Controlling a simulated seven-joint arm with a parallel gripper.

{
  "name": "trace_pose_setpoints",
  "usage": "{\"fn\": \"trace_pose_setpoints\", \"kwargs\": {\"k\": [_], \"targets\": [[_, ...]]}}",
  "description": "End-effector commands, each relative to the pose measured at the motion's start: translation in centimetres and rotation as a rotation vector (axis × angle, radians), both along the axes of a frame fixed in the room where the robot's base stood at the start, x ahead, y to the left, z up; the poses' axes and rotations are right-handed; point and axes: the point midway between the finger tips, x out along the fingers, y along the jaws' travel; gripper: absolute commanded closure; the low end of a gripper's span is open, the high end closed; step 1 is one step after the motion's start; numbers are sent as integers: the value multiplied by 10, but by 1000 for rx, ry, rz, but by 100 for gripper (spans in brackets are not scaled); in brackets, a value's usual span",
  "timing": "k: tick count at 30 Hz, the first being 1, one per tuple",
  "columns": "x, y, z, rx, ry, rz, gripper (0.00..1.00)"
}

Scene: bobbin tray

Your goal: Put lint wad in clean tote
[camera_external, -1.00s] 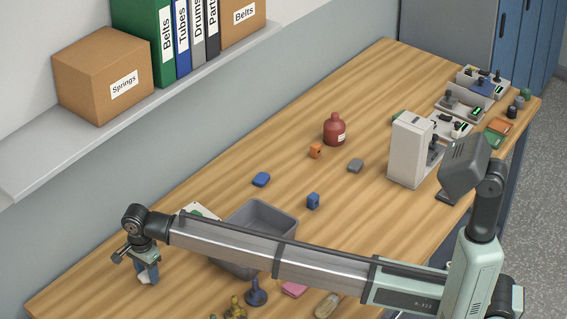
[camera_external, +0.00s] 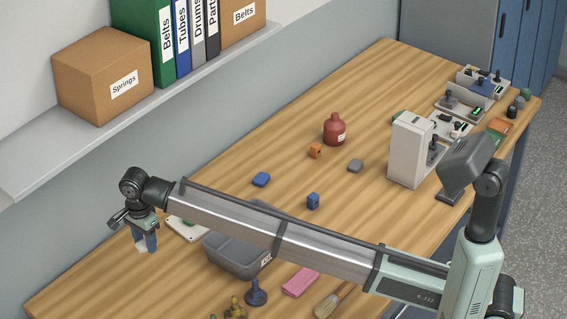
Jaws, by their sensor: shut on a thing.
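My gripper (camera_external: 145,241) is at the left of the external view, pointing down, shut on a small pale lump, the lint wad (camera_external: 141,248). The wad shows between and just below the blue-grey fingers; the fingers hide part of it. It appears to be held above the table. The grey open tote (camera_external: 232,256) stands to the right of my gripper. My arm crosses in front of the tote and hides much of its opening, and a partly covered white label shows on its side. I cannot see what is inside.
A white board (camera_external: 186,229) lies between my gripper and the tote. A dark blue knobbed thing (camera_external: 256,294), brass pieces (camera_external: 236,311), a pink block (camera_external: 300,282) and a brush (camera_external: 327,304) lie in front. Blue blocks and a red bottle (camera_external: 334,130) stand farther back.

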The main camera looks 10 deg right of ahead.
Motion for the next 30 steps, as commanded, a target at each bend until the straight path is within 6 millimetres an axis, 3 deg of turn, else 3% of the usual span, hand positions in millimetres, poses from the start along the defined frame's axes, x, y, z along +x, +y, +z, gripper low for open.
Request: {"fn": "trace_pose_setpoints", "kwargs": {"k": [6,10,14,17,21,24,30], "targets": [[69,-49,14,1,-1,-87,84],[97,-100,21,1,-1,-141,84],[113,-157,23,1,-1,-189,84],[114,-202,23,2,-1,-213,84],[99,-253,19,1,-1,-205,84],[83,-275,14,0,0,-177,84],[68,-296,7,1,-1,-103,84]]}}
